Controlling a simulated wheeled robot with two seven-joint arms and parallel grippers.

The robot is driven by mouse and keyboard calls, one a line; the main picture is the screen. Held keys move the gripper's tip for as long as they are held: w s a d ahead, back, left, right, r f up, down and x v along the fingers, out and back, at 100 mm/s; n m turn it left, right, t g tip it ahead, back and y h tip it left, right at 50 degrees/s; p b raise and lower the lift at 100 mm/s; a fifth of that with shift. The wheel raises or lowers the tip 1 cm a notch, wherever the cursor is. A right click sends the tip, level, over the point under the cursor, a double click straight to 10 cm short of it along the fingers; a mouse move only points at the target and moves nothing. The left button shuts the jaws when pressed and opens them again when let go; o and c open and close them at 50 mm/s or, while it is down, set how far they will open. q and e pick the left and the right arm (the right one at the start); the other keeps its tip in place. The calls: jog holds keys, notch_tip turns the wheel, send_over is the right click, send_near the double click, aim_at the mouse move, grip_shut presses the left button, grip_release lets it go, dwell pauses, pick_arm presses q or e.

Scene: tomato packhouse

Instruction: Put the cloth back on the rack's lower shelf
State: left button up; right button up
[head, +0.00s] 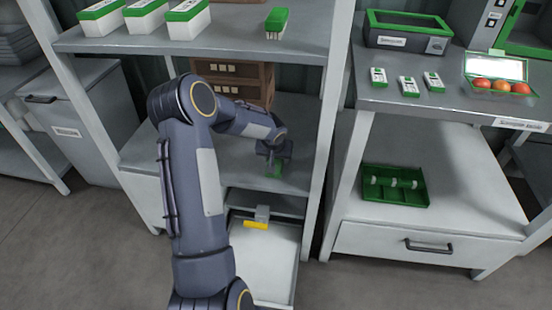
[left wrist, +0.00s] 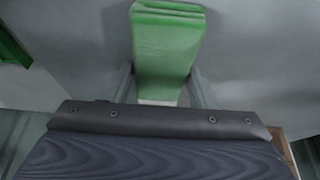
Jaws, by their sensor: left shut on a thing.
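The green folded cloth (left wrist: 165,50) is between the two fingers of my left gripper (left wrist: 165,85) in the left wrist view. In the head view my left gripper (head: 275,158) reaches into the rack, over its lower shelf (head: 205,148). I cannot tell whether the cloth touches the shelf. My left gripper is shut on the cloth. My right gripper is in neither view.
The upper shelf (head: 235,37) holds several white-and-green boxes. A brown wooden drawer unit (head: 262,80) stands at the back of the lower shelf. Below is an open drawer (head: 268,268) with a yellow-ended tool (head: 256,225). A rack post (head: 335,130) stands to the right.

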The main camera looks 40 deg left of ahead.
pick_arm(q)
jog(key=shift+f, duration=0.15)
jog(key=o, duration=1)
jog(key=shift+r, duration=0.25)
jog(key=s+d+f+p+v, duration=0.1)
jog(key=d+v, duration=0.1)
jog(key=v, duration=0.8)
jog(key=s+d+p+v, duration=0.1)
jog(key=p+v, duration=0.1)
jog(key=v, duration=0.8)
jog(key=s+d+r+m+h, duration=0.1)
jog(key=s+d+h, duration=0.1)
jog(key=s+d, duration=0.4)
jog(key=s+d+r+m+t+h, duration=0.1)
jog(key=s+d+r+h, duration=0.1)
jog(key=s+d, duration=0.4)
jog(key=s+d+r+m+h, duration=0.1)
jog(key=s+d+m+h, duration=0.1)
jog(key=s+d, duration=0.4)
jog(key=shift+s+r+t, duration=0.15)
jog(key=shift+s, duration=0.75)
jog(key=shift+s+r+t, duration=0.15)
jog(key=shift+s, duration=0.7)
